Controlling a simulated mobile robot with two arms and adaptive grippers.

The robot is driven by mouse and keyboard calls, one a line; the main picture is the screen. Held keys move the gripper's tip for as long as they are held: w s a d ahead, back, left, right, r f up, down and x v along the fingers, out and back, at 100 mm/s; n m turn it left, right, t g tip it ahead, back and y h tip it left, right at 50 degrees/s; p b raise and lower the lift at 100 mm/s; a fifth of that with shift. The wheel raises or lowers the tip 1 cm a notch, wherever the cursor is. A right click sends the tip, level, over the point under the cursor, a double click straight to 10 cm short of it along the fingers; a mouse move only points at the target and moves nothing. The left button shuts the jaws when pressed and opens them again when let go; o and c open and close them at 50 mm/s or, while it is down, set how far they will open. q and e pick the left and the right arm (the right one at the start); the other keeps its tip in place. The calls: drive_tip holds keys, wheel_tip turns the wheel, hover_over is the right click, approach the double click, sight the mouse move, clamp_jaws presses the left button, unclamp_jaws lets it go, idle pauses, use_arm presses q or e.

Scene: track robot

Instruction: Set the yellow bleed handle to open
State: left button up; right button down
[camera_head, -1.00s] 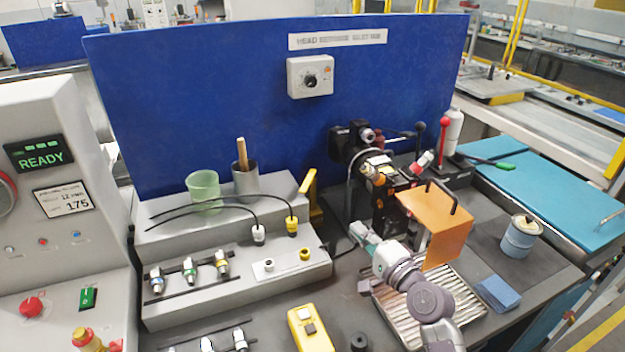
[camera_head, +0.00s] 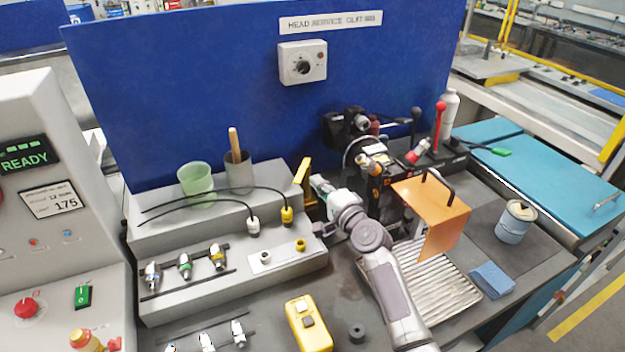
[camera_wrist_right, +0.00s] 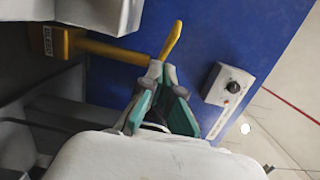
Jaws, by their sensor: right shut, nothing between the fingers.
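The yellow bleed handle (camera_head: 302,171) stands tilted upward at the right end of the grey stepped stand, in front of the blue panel. In the right wrist view the handle (camera_wrist_right: 172,40) slants up and right at the end of a yellow stem (camera_wrist_right: 115,52). My right gripper (camera_head: 316,184) is beside the handle, on its right in the head view. In the right wrist view the right gripper's green-padded fingers (camera_wrist_right: 162,72) are shut and empty, their tips overlapping the handle's lower end; I cannot tell whether they touch. My left gripper is out of view.
The grey stand (camera_head: 215,285) carries a green cup (camera_head: 196,183), cables and connectors. An orange guard (camera_head: 435,212) and black machinery stand right of my right arm, above a ribbed tray (camera_head: 455,290). A dial box (camera_head: 303,63) is on the blue panel (camera_head: 200,80).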

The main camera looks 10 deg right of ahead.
sight(295, 180)
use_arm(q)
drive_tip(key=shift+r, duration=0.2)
use_arm(e)
drive_tip(key=shift+w+a, duration=0.35)
drive_tip(key=shift+a, duration=0.4)
drive_tip(key=shift+a+r, duration=0.1)
drive_tip(key=shift+a, duration=0.05)
drive_tip(key=a, duration=0.2)
drive_tip(key=w+a, duration=0.1)
drive_tip(key=shift+a, duration=0.35)
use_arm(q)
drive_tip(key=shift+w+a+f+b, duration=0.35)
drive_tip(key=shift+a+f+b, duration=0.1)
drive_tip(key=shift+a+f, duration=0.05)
use_arm(e)
drive_tip(key=shift+w+a, duration=1.2)
drive_tip(key=shift+a, duration=0.2)
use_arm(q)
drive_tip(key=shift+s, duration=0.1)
